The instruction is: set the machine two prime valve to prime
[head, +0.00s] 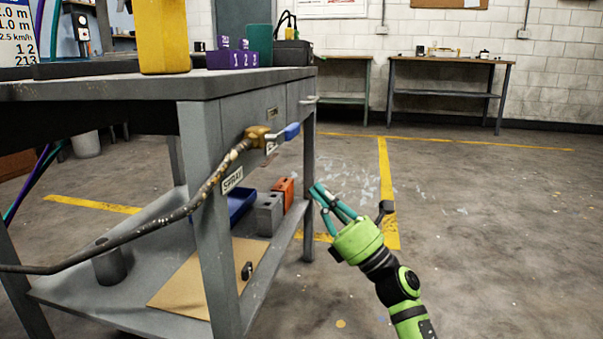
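A brass valve (257,136) with a blue lever (291,131) is mounted on the front side of the grey workbench (200,87). The lever points right, away from the hose. A worn hose (150,227) runs from the valve down to the left. A "SPRAY" label (232,180) is on the bench leg below the valve; another label beside the valve is mostly covered. No machine number shows by the valve. My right gripper (317,190), green with teal fingers, is below and right of the lever, apart from it and holding nothing visible. Its finger gap is unclear. My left gripper is out of view.
A yellow container (163,37) and a purple block numbered 1 2 3 (232,59) stand on the bench. The lower shelf holds a grey block (269,214), an orange block (284,192) and cardboard (205,278). The floor to the right is open, with yellow lines.

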